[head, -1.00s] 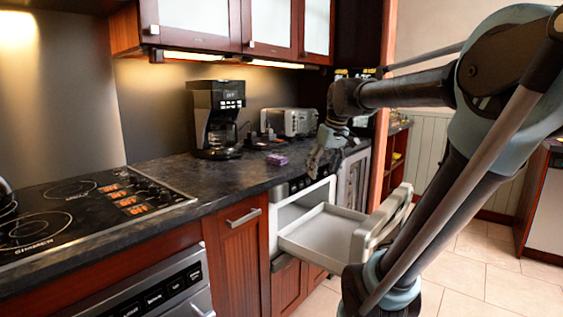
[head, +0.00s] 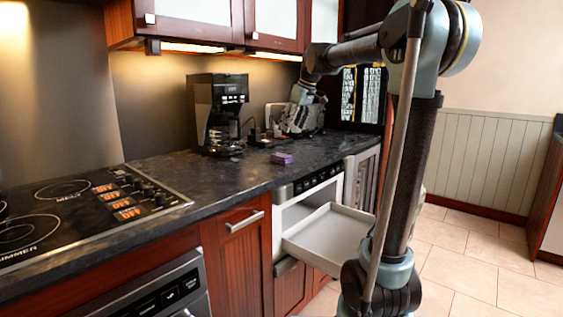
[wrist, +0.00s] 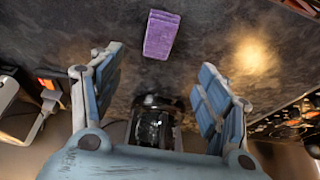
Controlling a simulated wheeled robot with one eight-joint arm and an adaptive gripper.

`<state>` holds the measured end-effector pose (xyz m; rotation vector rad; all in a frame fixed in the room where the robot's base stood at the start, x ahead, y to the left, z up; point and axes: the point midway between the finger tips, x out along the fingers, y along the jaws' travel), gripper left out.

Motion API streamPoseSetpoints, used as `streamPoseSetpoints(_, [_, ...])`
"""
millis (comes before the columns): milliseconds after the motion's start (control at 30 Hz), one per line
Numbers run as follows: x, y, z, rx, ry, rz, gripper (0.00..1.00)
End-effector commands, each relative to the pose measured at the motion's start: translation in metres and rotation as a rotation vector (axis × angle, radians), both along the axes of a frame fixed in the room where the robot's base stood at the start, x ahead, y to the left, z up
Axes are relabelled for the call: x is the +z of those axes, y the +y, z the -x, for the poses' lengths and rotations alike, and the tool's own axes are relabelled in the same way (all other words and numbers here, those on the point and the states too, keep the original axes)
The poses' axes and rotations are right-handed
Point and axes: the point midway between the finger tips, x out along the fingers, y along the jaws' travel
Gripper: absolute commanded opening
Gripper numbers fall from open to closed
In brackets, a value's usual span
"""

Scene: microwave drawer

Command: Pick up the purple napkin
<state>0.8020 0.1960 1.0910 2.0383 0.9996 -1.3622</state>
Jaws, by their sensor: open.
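The purple napkin (head: 282,158) is a small folded block lying on the dark countertop, near its front edge above the open drawer. In the wrist view the napkin (wrist: 161,35) lies beyond my fingertips, roughly centred between them. My gripper (head: 296,130) is above the counter in front of the toaster, behind the napkin. In the wrist view my gripper (wrist: 160,72) has its two blue fingers spread wide with nothing between them. The gripper is apart from the napkin.
An open white microwave drawer (head: 335,237) juts out below the counter. A black coffee maker (head: 216,115) stands left of the napkin. A toaster (head: 276,115) is partly hidden behind my gripper. A cooktop (head: 75,215) is at the left. Wall cabinets hang above.

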Motion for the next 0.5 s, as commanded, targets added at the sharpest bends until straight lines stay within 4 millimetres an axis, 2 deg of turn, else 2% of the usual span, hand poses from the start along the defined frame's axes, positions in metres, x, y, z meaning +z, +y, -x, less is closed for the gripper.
streamPoseSetpoints(300, [-0.052,0.014,-0.014,-0.004,0.0,0.0,0.69])
streamPoseSetpoints(500, [-0.074,0.02,-0.019,-0.005,0.0,0.0,0.69])
